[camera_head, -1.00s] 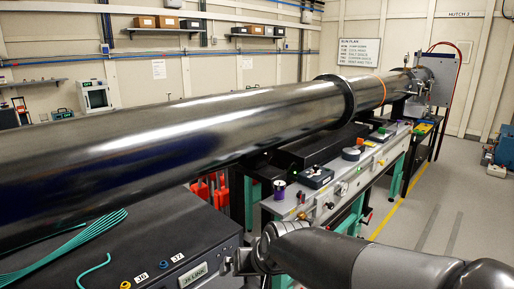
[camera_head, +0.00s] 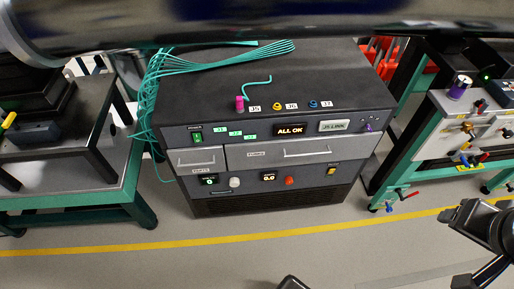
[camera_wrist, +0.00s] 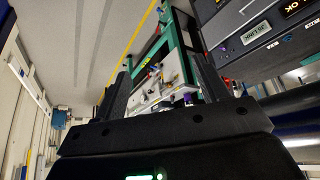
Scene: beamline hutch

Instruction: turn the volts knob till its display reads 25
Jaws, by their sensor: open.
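A dark cabinet (camera_head: 230,110) stands in the middle of the head view. Its lower front has a small green-lit display reading 0 (camera_head: 209,180) with a whitish knob (camera_head: 235,182) beside it. To the right, an orange-lit display reading 0.0 (camera_head: 269,177) sits beside a red knob (camera_head: 289,181). I cannot read which one is labelled volts. My gripper (camera_wrist: 162,85) is open and empty in the wrist view, its fingers well apart. In the head view my arm is at the right edge, away from both knobs.
Closed drawers (camera_head: 306,152) sit above the knobs. Teal cables (camera_head: 150,110) hang at the cabinet's left. A side table (camera_head: 75,175) stands left, a valve bench (camera_head: 440,140) right. A large pipe (camera_head: 250,20) crosses above. The floor by the yellow line (camera_head: 240,238) is clear.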

